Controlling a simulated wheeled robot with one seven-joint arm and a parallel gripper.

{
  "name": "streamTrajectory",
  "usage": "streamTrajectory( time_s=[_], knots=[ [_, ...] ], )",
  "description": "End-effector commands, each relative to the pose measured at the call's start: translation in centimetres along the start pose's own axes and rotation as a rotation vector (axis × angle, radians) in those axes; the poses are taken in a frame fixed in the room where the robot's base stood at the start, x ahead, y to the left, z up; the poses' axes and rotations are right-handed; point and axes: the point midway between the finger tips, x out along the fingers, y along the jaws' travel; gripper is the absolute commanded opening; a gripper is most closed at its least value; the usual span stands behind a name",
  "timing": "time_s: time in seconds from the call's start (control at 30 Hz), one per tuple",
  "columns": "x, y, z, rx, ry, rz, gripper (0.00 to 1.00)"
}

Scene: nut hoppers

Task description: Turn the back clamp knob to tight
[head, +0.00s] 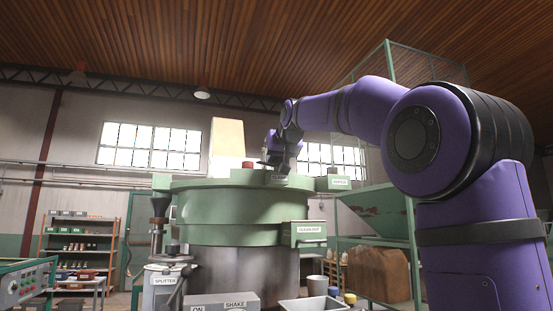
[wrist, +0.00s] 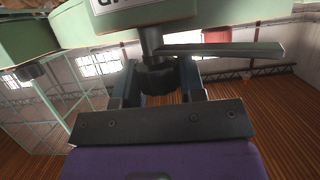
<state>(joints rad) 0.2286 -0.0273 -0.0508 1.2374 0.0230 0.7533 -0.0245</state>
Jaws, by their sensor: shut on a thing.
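The clamp knob (wrist: 158,79) is dark and lobed, on a dark shaft against a green bracket (wrist: 190,12) in the wrist view. My gripper (wrist: 160,80) has one finger on each side of the knob and is shut on it. I cannot make out the knob there. The bracket's label is cut off in the wrist view, so the knob's setting cannot be read.
A grey-green flat bar (wrist: 220,49) sticks out beside the knob. Another dark knob (wrist: 31,72) hangs at left in the wrist view. In the head view, a red piece (head: 248,164) and a pale upright block (head: 226,145) stand near my gripper. A green hopper (head: 380,210) is at right.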

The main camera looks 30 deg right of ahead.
Motion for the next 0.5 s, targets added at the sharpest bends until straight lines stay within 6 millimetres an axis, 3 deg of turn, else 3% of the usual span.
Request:
streamTrajectory(
  time_s=[0.5],
  knots=[
    [0.09,-0.11,0.03,0.128,-0.001,0.317,0.00]
  ],
)
